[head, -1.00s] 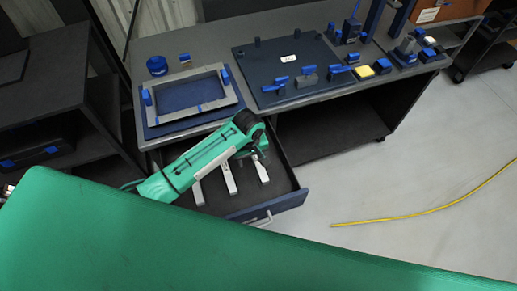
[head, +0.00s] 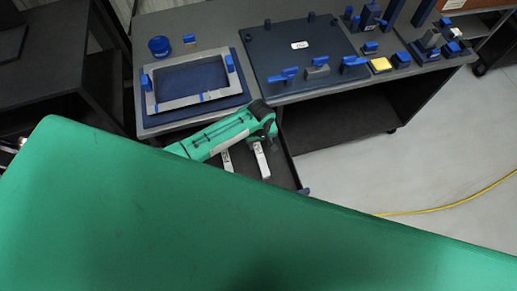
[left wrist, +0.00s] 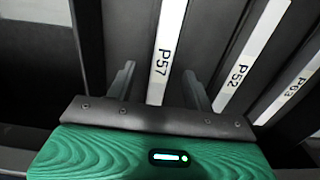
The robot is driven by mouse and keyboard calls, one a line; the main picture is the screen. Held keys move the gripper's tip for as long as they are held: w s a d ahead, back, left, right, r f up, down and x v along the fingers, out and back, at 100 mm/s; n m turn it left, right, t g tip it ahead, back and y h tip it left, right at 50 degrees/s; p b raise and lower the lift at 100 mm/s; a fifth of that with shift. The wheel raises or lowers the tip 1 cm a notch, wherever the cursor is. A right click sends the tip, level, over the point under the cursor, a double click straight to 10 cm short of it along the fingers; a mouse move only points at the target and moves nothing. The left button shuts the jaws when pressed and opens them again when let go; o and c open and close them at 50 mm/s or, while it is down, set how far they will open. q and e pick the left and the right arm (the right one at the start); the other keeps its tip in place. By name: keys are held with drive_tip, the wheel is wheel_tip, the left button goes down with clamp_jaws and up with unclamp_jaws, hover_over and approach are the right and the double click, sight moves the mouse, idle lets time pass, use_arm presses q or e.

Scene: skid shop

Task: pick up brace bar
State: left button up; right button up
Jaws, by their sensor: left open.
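Several pale, flat bars lie side by side in an open dark drawer. In the left wrist view one is labelled P57 (left wrist: 167,45), one P52 (left wrist: 243,65) and one P63 (left wrist: 290,88). The labels do not show which is the brace bar. Two pale bars show in the head view, one of them the right-hand bar (head: 262,162). My left gripper (left wrist: 159,70) is open, its two fingers on either side of the P57 bar in the picture; contact and height cannot be told. In the head view its fingers are hidden. My right gripper is not in view.
The drawer's right edge (head: 290,165) juts from under the grey bench (head: 210,35). On the bench are a grey frame on a blue panel (head: 150,95), a dark plate (head: 290,60) with blue clamps, and a yellow block (head: 380,65). A yellow cable (head: 440,208) lies on the open floor.

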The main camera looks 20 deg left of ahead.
sight(258, 150)
use_arm(q)
drive_tip(key=shift+s+a+f+p, duration=0.1)
drive_tip(key=shift+f+p, duration=0.1)
drive_tip(key=shift+f, duration=0.25)
drive_tip(key=shift+a+f+p, duration=0.1)
drive_tip(key=shift+f+p, duration=0.05)
drive_tip(key=shift+f, duration=0.25)
wheel_tip(258, 150, down, 3)
drive_tip(key=shift+f, duration=0.35)
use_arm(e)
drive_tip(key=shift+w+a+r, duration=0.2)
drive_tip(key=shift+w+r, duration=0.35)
use_arm(q)
drive_tip(key=c, duration=1.1)
drive_tip(key=shift+c, duration=0.2)
drive_tip(key=shift+a+r, duration=0.15)
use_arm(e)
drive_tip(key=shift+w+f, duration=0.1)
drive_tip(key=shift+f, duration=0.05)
